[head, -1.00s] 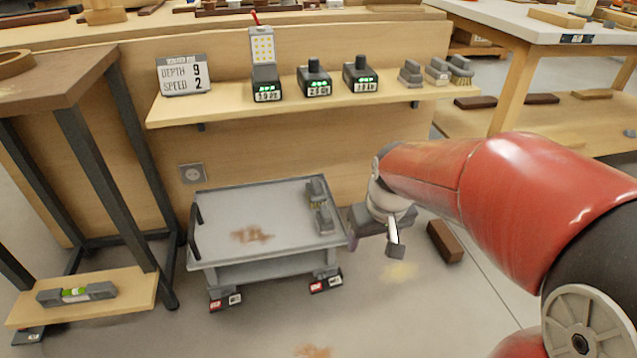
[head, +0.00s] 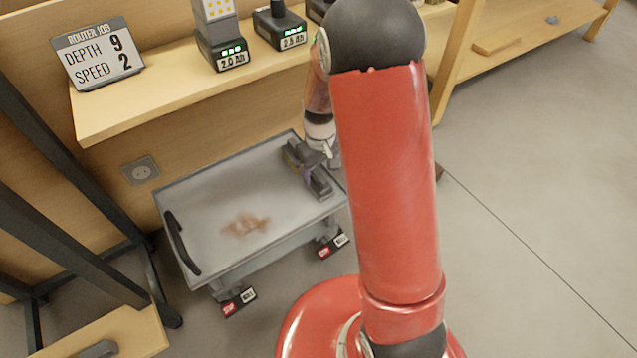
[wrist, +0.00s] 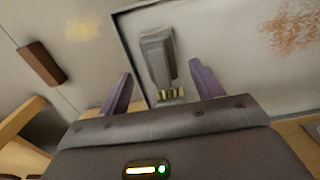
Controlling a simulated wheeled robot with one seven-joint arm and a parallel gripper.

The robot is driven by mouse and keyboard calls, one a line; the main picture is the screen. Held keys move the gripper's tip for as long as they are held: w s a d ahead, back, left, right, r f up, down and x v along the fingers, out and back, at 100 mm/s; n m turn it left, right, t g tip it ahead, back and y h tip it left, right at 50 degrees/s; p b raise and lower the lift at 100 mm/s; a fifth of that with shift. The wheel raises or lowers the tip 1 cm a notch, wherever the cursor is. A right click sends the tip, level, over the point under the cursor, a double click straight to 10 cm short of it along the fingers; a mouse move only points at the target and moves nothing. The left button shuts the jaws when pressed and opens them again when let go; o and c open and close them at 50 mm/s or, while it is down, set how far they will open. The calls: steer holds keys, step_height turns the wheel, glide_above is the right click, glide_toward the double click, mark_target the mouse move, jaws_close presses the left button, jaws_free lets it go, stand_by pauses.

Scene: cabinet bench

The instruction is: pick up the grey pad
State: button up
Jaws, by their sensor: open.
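A grey block-shaped pad (head: 319,186) lies at the right edge of the low cart's top. It shows in the wrist view (wrist: 157,55) as a grey block with a lighter raised face. I cannot tell the height between the fingertips and the pad. In the head view my arm hides most of the gripper.
The grey cart (head: 205,200) has a black handle (head: 180,243) at left and a rusty stain (head: 245,226) on its top. A brown block (wrist: 42,63) lies on the floor beside the cart.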

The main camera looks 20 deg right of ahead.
mark_target(320, 175)
step_height(320, 175, down, 4)
steer(key=shift+f+b, duration=0.25)
steer(key=shift+b, duration=0.15)
steer(key=c, duration=1.1)
steer(key=shift+r, duration=0.15)
step_height(320, 175, up, 20)
steer(key=p, duration=0.3)
steer(key=shift+p, duration=0.35)
steer(key=o, duration=0.5)
steer(key=c, duration=0.4)
